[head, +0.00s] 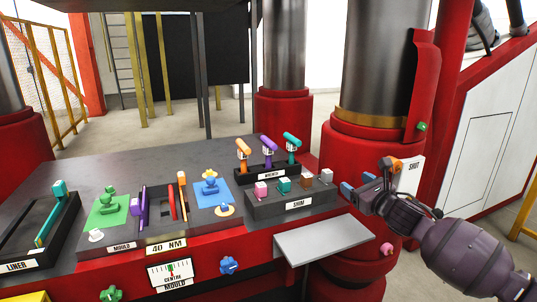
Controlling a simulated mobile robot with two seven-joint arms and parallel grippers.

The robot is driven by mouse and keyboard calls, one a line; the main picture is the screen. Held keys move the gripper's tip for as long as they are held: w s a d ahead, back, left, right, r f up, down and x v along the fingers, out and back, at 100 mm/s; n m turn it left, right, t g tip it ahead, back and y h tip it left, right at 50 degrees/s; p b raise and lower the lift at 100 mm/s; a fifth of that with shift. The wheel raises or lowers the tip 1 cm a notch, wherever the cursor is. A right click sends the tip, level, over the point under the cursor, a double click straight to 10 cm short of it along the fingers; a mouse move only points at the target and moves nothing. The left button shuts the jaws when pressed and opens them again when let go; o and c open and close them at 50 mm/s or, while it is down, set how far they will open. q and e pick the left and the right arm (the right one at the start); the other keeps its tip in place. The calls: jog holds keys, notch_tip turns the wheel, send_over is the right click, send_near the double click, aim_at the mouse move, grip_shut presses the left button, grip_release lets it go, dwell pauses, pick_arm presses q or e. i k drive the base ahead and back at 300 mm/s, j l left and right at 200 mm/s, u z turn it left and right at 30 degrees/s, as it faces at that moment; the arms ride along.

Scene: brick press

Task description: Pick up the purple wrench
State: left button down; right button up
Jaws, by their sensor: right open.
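The purple wrench (268,146) stands upright in the black wrench rack (262,177) at the back of the bench. An orange wrench (243,148) stands to its left and a teal wrench (291,141) to its right. The rack hides their lower ends. My right gripper (355,187) is open and empty, to the right of the rack and beyond the shim block, apart from the wrenches. My left gripper is not in view.
The shim block (290,208) with small coloured knobbed pieces sits in front of the rack. A grey shelf (323,238) juts out below it. A red column base (372,150) stands behind my right gripper. The liner tray (22,246) and mould tray are at left.

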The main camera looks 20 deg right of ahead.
aim_at(268, 158)
jog(key=i+j, duration=0.7)
jog(key=i, duration=0.2)
